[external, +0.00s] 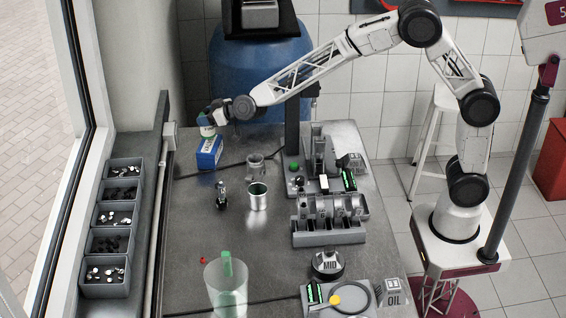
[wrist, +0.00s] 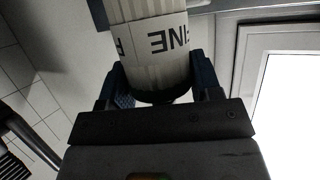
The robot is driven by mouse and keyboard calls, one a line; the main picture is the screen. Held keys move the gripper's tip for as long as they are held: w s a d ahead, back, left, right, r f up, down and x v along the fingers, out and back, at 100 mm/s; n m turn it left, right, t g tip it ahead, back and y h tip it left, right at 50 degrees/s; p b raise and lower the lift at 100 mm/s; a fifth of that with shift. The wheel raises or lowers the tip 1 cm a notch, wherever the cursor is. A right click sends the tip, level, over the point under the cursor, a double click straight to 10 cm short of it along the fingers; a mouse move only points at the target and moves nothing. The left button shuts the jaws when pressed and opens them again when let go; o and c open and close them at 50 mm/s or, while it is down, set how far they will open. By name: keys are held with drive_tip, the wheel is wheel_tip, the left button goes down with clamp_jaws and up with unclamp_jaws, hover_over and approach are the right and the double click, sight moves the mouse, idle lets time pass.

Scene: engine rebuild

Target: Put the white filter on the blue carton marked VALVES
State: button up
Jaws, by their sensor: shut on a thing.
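The white filter (wrist: 152,45) is pleated, with a band of dark lettering that reads "INE" in mirrored or turned letters. In the wrist view it stands between the blue-sided fingers of my gripper (wrist: 160,84), which is shut on it. In the external view the gripper (external: 208,122) is at the far left of the bench. A small part of the filter (external: 207,131) shows below it, right over the blue carton (external: 209,153). I cannot tell whether the filter touches the carton's top. The carton stands upright, and its lettering is too small to read surely.
Right of the carton stand a grey part (external: 255,166), a small dark part (external: 221,195) and a metal cup (external: 258,197). A grey rack (external: 328,232) is farther right. Bins (external: 112,218) line the window sill. A clear container (external: 226,290) stands in front.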

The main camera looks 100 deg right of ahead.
drive_tip(key=shift+f, duration=1.6)
drive_tip(key=shift+f, duration=0.15)
drive_tip(key=o, duration=1)
drive_tip(key=v, duration=1.2)
drive_tip(key=shift+r, duration=0.2)
drive_tip(key=shift+d, duration=0.1)
